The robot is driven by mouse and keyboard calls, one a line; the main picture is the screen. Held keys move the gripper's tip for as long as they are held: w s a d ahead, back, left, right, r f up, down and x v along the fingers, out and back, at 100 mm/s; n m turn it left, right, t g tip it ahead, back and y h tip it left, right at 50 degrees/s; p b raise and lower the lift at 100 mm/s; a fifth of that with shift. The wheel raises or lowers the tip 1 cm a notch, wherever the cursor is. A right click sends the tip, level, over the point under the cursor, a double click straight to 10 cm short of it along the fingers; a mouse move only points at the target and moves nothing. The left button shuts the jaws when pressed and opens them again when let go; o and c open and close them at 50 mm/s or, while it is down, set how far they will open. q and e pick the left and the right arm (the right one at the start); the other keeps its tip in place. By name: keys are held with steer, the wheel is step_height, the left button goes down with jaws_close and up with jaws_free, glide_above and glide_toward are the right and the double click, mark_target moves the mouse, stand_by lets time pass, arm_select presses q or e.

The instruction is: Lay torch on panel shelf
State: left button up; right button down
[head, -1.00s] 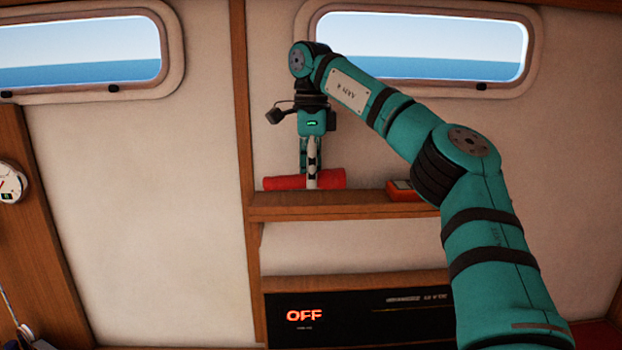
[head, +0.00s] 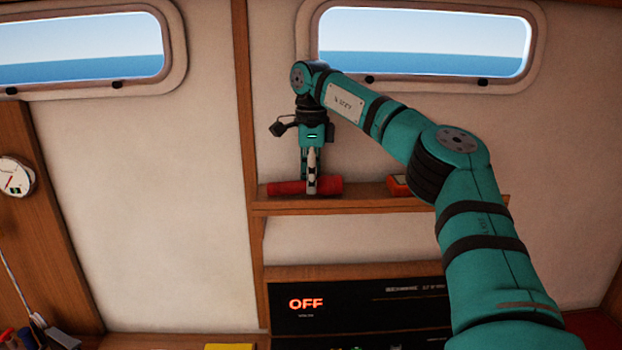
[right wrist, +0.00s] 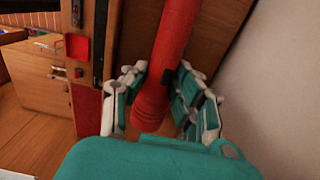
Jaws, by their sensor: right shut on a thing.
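The torch (head: 330,186) is a red cylinder lying level, lengthwise along the left end of the wooden panel shelf (head: 350,206). It is at or just above the shelf's surface; I cannot tell whether it touches. My right gripper (head: 312,184) comes down from above and is shut around the torch's middle. In the right wrist view the torch (right wrist: 172,50) runs between the two fingers of the right gripper (right wrist: 155,90), with its ribbed end toward the camera. My left gripper is in neither view.
An orange-red box (head: 398,185) sits farther right on the shelf, partly behind my right arm. A wooden upright (head: 243,120) stands at the shelf's left end. Below is a black panel (head: 350,305) reading OFF. Windows (head: 420,45) are above.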

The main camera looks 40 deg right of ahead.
steer(key=shift+a+f, duration=0.1)
steer(key=shift+f, duration=0.05)
steer(key=c, duration=1)
jaws_free()
steer(key=shift+c, duration=0.2)
step_height(320, 180, up, 8)
steer(key=shift+f, duration=0.2)
steer(key=shift+r, duration=0.1)
